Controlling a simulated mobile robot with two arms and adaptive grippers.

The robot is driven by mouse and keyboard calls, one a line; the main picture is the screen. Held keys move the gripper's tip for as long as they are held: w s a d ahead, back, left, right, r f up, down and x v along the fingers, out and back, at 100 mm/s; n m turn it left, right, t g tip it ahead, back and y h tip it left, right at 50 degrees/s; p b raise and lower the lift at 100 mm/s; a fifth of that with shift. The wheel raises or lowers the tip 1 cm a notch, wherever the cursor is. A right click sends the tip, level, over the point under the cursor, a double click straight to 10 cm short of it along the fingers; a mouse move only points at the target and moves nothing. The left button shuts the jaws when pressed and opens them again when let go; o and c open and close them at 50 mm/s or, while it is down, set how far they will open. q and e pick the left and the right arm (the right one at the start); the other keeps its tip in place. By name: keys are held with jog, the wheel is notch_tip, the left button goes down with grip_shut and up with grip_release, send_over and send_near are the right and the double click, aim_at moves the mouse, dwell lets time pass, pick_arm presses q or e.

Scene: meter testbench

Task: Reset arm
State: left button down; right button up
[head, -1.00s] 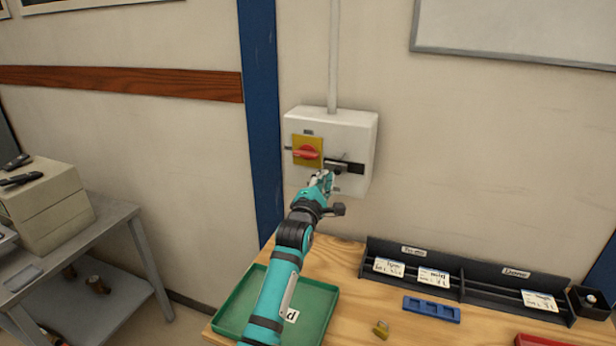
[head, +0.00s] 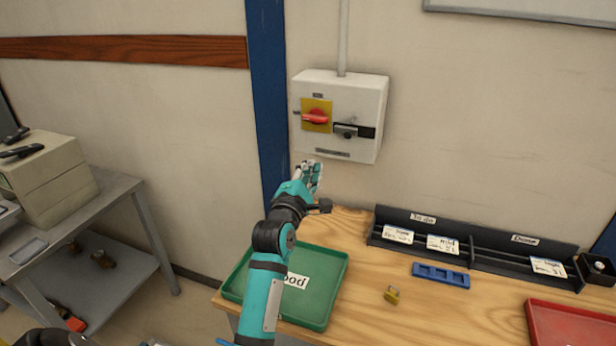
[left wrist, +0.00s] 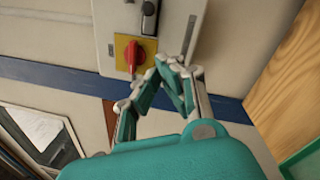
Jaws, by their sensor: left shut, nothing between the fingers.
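My left gripper (head: 312,172) is shut and empty, in front of the wall just below the white switch box. It also shows in the left wrist view (left wrist: 170,75), with its fingers closed together. The white switch box (head: 365,95) hangs on the wall and carries a red rotary handle (head: 315,118) on a yellow plate and a black slot with a dark knob (head: 346,132). In the left wrist view the red handle (left wrist: 134,55) shows beyond my fingers, apart from them as far as I can tell. My right gripper is not in view.
The wooden bench (head: 350,310) holds a green tray (head: 335,285), a padlock (head: 392,295), a blue holder (head: 440,275), a black card rack (head: 470,238) and a red tray (head: 570,330). A grey side table (head: 105,205) with boxes stands left. A blue post (head: 268,90) runs up the wall.

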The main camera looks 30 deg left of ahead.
pick_arm(q)
jog(key=shift+s+a, duration=0.1)
jog(key=shift+s, duration=0.5)
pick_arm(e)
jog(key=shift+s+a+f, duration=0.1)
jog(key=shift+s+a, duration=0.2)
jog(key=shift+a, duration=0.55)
